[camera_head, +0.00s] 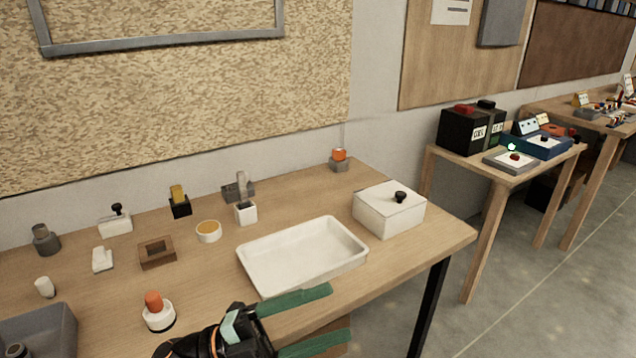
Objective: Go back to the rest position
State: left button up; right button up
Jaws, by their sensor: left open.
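My left gripper (322,318) shows at the bottom middle, in front of the table's front edge. Its two long green fingers are apart, with nothing seen between them. It is just below the white tray (303,258) in the picture; whether its upper finger is over the tabletop, I cannot tell exactly. My right gripper is not in view.
The wooden table (420,252) holds the empty tray, a white lidded box (389,208), an orange-topped round piece (158,312), a brown square frame (157,252), a grey bin (40,338) and several small items. A second table (505,170) stands right, beyond open floor (500,325).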

pick_arm(q)
jog(key=w+a+f+n+t+y+p, duration=0.1)
jog(key=w+a+f+n+t+y, duration=0.2)
jog(key=a+f+n+t+y, duration=0.5)
jog(key=w+a+f+n+t+y, duration=0.15)
jog(key=f+n+t+y, duration=0.35)
jog(key=n, duration=0.7)
jog(key=s+a+f+n+g+y, duration=0.3)
jog(key=s+f, duration=0.4)
jog(key=f, duration=0.4)
jog(key=s+a+f+n+g+y, duration=0.3)
jog(key=s+f, duration=0.5)
jog(key=f, duration=0.3)
jog(key=shift+a+f+n+g+y+p, duration=0.3)
jog(key=shift+a+n+g+p, duration=0.15)
jog(key=shift+a+n, duration=0.5)
jog(key=shift+d+r, duration=0.1)
jog(key=shift+d, duration=0.1)
